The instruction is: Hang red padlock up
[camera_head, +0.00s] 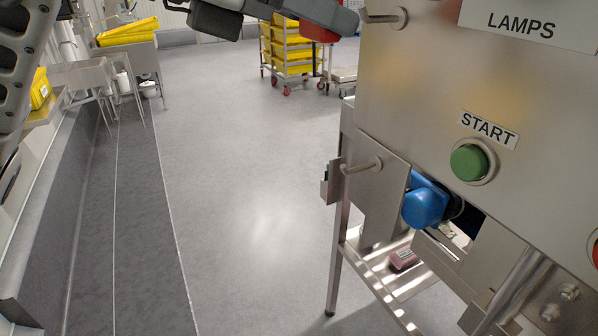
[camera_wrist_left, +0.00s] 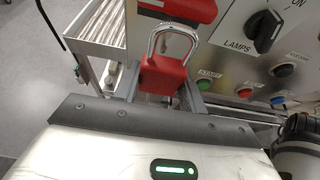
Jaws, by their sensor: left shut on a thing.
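The red padlock (camera_wrist_left: 163,75) is held between the two fingers of my left gripper (camera_wrist_left: 160,90) in the left wrist view. Its metal shackle (camera_wrist_left: 176,30) points away from the gripper and looks closed. In the head view, my left gripper (camera_head: 335,14) is at the top edge, with a red part of the padlock (camera_head: 314,31) under it. A metal peg (camera_head: 386,18) sticks out from the panel's upper left, just right of the gripper. A second peg (camera_head: 362,166) sits lower down. My right gripper is not in view.
The steel panel (camera_head: 420,90) with a green START button (camera_head: 468,162) fills the right. A blue part (camera_head: 426,203) shows below it. A red object (camera_wrist_left: 185,9) lies beyond the shackle in the wrist view. Open floor (camera_head: 240,190) is left of the panel.

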